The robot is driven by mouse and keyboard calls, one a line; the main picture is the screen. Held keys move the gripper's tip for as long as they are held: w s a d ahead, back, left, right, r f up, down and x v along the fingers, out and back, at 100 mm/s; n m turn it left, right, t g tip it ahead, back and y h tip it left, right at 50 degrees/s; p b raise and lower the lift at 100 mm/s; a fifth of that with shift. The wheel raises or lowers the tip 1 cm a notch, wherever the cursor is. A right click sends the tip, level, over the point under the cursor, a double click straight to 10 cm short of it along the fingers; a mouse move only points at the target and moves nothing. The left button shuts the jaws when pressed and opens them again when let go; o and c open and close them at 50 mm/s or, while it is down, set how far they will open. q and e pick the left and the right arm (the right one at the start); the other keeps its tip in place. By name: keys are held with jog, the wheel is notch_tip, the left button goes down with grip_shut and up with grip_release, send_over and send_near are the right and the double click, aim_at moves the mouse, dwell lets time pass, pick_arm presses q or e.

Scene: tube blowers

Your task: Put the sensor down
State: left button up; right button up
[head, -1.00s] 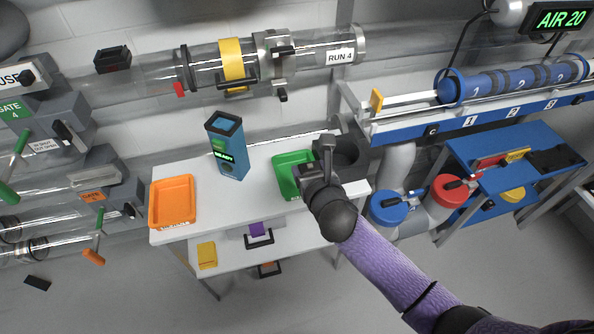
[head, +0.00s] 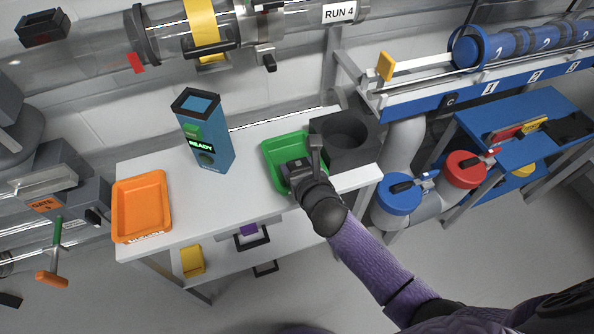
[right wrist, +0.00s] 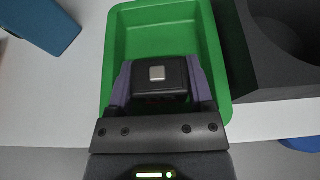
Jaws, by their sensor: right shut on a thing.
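The sensor (right wrist: 157,76) is a small black block with a pale square on top. My right gripper (right wrist: 160,88) is shut on it, with a purple finger on each side. In the right wrist view they are over the near part of the green tray (right wrist: 166,18); whether the sensor touches the tray floor cannot be told. In the head view my right gripper (head: 299,172) is over the green tray (head: 269,150) and hides the sensor. My left gripper is not in view.
A blue device reading READY (head: 208,130) stands left of the green tray on the white table (head: 248,192). An orange tray (head: 141,205) lies at the table's left end. A dark grey holder with a round opening (head: 358,150) stands close right of the green tray.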

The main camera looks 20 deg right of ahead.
jog(key=shift+f, duration=0.3)
jog(key=o, duration=1)
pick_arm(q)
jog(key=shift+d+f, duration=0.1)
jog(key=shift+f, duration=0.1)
pick_arm(e)
jog(key=shift+r, duration=0.1)
jog(key=shift+r+p, duration=0.3)
jog(key=shift+p, duration=0.15)
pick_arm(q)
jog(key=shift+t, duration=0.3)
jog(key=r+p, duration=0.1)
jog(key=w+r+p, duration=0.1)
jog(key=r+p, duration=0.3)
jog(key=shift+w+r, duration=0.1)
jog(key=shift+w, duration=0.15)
pick_arm(e)
jog(key=v, duration=1.2)
jog(key=shift+f, duration=0.2)
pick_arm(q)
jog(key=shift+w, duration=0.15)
pick_arm(e)
jog(key=shift+d+f, duration=0.1)
